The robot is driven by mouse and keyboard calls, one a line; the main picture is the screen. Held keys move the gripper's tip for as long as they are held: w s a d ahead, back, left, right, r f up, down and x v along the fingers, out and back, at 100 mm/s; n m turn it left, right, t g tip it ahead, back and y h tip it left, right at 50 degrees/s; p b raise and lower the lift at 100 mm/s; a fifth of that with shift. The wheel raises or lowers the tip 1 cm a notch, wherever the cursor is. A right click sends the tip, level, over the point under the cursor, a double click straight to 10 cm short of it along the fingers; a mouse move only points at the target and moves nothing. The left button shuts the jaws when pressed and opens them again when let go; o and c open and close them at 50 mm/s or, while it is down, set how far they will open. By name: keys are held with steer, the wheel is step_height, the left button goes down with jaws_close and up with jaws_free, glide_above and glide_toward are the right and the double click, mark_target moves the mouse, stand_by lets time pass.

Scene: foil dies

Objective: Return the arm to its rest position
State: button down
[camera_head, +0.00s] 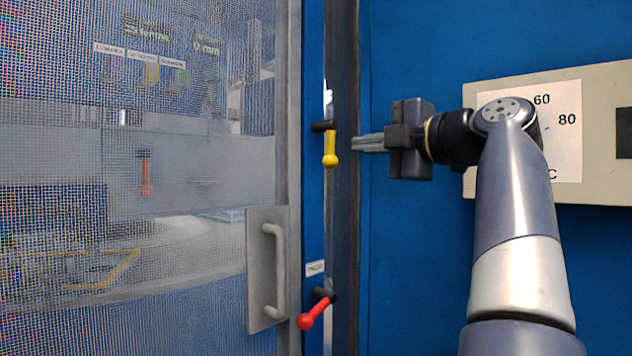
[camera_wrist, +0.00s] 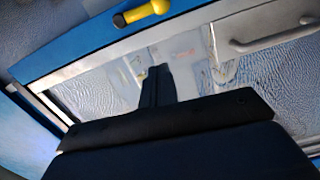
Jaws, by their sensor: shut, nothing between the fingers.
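My gripper (camera_head: 358,143) points left in the head view, its fingers together and empty. The fingertips are close to the right of a yellow lever (camera_head: 330,147), which hangs down from a dark pivot on the door frame. I cannot tell whether they touch it. In the wrist view my gripper (camera_wrist: 157,72) shows as a dark shape from below, and the yellow lever (camera_wrist: 142,13) lies above it with a gap between. My arm rises from the bottom right of the head view and bends left at its top.
A mesh door (camera_head: 130,250) with a grey handle (camera_head: 275,270) fills the left. A red lever (camera_head: 314,310) sits lower on the frame, tilted down-left. Behind my arm, a beige panel (camera_head: 598,90) with a dial is on the blue wall (camera_head: 420,270).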

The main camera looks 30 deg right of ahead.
mark_target(324, 124)
steer(key=w+r+m+p, duration=0.1)
steer(key=w+m+p, duration=0.1)
steer(key=w+p, duration=0.2)
steer(key=w+a+r+m+p, duration=0.1)
steer(key=w+p, duration=0.3)
steer(key=p, duration=0.4)
steer(key=w+r+m+p, duration=0.2)
steer(key=w+m+p, duration=0.1)
steer(key=p, duration=0.3)
steer(key=shift+w+a+r+g+y+p, duration=0.3)
steer(key=shift+w+a+y, duration=0.05)
steer(key=shift+w+y, duration=0.05)
steer(key=m+p, duration=0.2)
steer(key=p, duration=0.2)
steer(key=s+r+m+p, duration=0.1)
steer(key=m+p, duration=0.1)
steer(key=p, duration=0.3)
steer(key=a+m+p, duration=0.1)
steer(key=m+p, duration=0.1)
steer(key=p, duration=0.2)
steer(key=shift+s+r+m, duration=0.2)
steer(key=shift+r+m, duration=0.1)
steer(key=shift+r, duration=0.05)
steer(key=shift+p, duration=0.4)
steer(key=shift+a, duration=0.1)
steer(key=shift+s+r, duration=0.15)
steer(key=shift+r, duration=0.1)
